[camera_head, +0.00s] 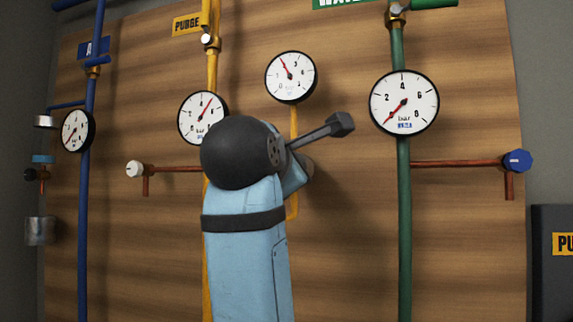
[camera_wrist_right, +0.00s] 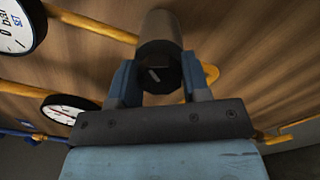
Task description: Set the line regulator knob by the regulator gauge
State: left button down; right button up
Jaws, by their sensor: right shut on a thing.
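The dark knob (camera_wrist_right: 158,76) with a pale mark on its face sits at the end of a grey-brown cylinder in the right wrist view. My right gripper (camera_wrist_right: 160,82) is shut on this knob, one finger on each side. In the head view my own arm hides the knob and most of the gripper. The likely regulator gauge (camera_head: 290,76) is a round white dial above my wrist, with a yellow pipe below it. Its needle points to the upper left, and its small print is unreadable. My left gripper is not in view.
A second gauge (camera_head: 203,112) on the yellow line is partly hidden by my arm. A green-pipe gauge (camera_head: 404,103) and a blue valve knob (camera_head: 517,161) are at the right. A white knob (camera_head: 134,169) and blue-pipe gauge (camera_head: 76,130) are at the left.

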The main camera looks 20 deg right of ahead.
jog(key=shift+m, duration=0.4)
jog(key=o, duration=0.9)
jog(key=shift+o, duration=0.2)
jog(key=b+v, duration=0.1)
jog(key=v, duration=1.2)
jog(key=shift+s+a, duration=0.25)
jog(key=shift+s, duration=0.1)
